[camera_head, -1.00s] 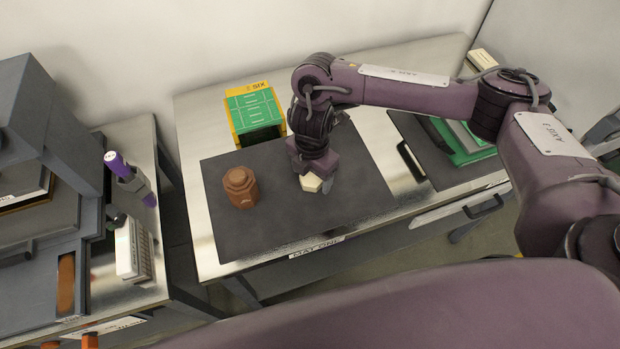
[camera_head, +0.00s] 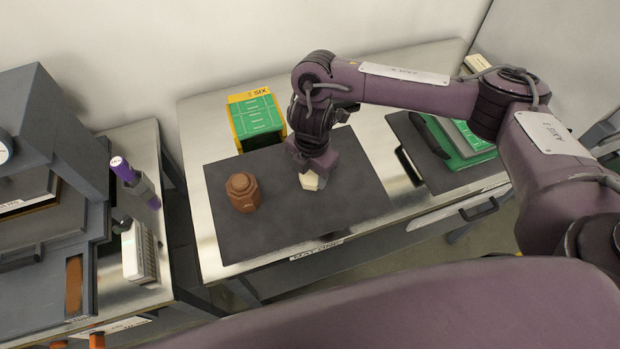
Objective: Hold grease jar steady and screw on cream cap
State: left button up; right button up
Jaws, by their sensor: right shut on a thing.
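The brown, faceted grease jar (camera_head: 243,192) stands upright on the left part of the dark mat (camera_head: 255,240), with a narrower brown top. The cream cap (camera_head: 311,182) is at the mat's middle, to the right of the jar and apart from it. My right gripper (camera_head: 316,173) points down over the cream cap and is shut on it. Its wrist hides part of the cap, and I cannot tell whether the cap touches the mat. My left gripper is not in view.
A yellow and green box (camera_head: 257,119) stands behind the mat. A green case (camera_head: 455,145) lies on another dark mat to the right. A side bench at left holds a purple-ended tool (camera_head: 124,170) and a white ridged block (camera_head: 139,252). The mat's front is clear.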

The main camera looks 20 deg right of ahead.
notch_tip(320, 180, up, 2)
jog(key=shift+r+p, duration=0.1)
jog(key=shift+p, duration=0.6)
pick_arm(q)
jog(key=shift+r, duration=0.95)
